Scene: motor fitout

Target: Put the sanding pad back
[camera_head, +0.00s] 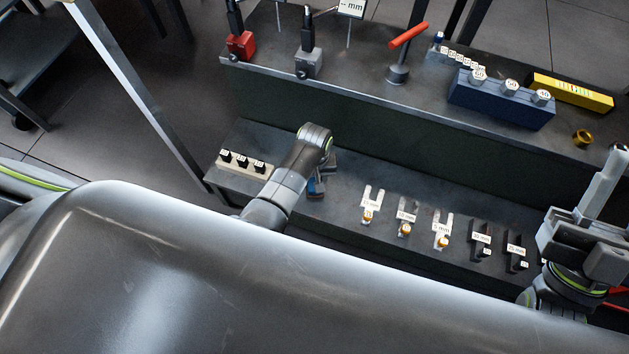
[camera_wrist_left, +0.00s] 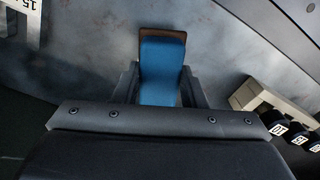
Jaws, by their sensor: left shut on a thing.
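The sanding pad (camera_wrist_left: 162,72) is a blue block with a brown edge at its far end. My left gripper (camera_wrist_left: 160,88) is shut on it, with one dark finger on each side. In the head view, my left gripper (camera_head: 322,176) is low over the lower bench step, and a little of the blue pad (camera_head: 315,187) shows below it. I cannot tell whether the pad touches the surface. My right gripper (camera_head: 590,225) is at the right edge; its fingertips are not clear.
A pale block with black numbered pieces (camera_head: 242,163) is left of the left gripper. Labelled forked shims (camera_head: 405,215) stand to its right. A blue block with white knobs (camera_head: 502,100) and a yellow box (camera_head: 570,92) are on the upper step. Bare surface surrounds the pad.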

